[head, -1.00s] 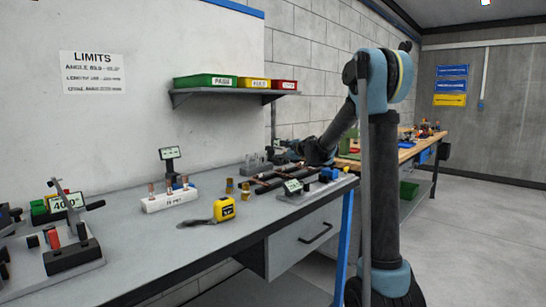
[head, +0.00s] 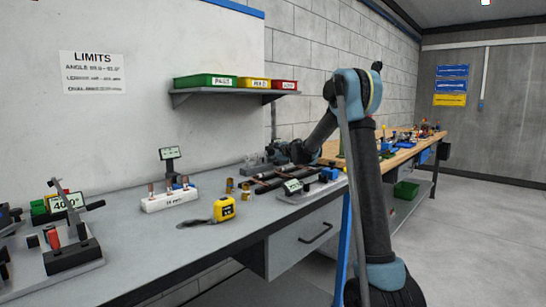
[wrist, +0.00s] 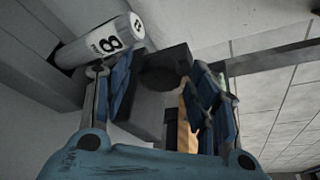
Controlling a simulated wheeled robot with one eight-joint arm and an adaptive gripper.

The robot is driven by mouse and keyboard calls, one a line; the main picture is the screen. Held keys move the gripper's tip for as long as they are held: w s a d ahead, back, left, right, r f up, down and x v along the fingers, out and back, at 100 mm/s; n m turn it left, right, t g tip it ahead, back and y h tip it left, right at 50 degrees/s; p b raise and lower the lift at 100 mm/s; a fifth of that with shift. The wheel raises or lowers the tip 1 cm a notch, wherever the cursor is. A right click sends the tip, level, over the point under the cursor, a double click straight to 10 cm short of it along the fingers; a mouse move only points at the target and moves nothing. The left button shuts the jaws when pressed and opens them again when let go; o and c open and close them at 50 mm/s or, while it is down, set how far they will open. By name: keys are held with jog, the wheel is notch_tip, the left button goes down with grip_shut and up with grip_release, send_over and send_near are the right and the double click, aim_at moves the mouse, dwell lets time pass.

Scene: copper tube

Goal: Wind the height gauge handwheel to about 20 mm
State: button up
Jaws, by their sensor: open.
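In the wrist view my gripper (wrist: 165,98) is open, with a blue-padded finger on each side. Between and beyond the fingers is a dark grey block (wrist: 150,110) with a dark round part (wrist: 165,72) on it, possibly the handwheel; I cannot tell for certain. A white cylinder marked "8" (wrist: 105,42) lies at the upper left, close to the left finger. In the head view my gripper (head: 275,153) is at the back of the grey bench, beside a small grey upright fixture (head: 252,162), perhaps the height gauge. No height reading is legible.
The grey bench (head: 225,250) holds a white block with copper fittings (head: 168,199), a yellow tape measure (head: 224,209), a display on a stand (head: 170,154) and dark bars (head: 275,183). A shelf with bins (head: 220,82) hangs above. The bench front is mostly clear.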

jog(key=c, duration=1.1)
jog(key=shift+o, duration=0.2)
jog(key=shift+s, duration=0.1)
jog(key=shift+a+f+n+t, duration=0.1)
jog(key=shift+n+t, duration=0.5)
jog(key=shift+n, duration=0.5)
jog(key=shift+s+n+t, duration=0.1)
jog(key=shift+n+t, duration=0.4)
jog(key=shift+n, duration=0.8)
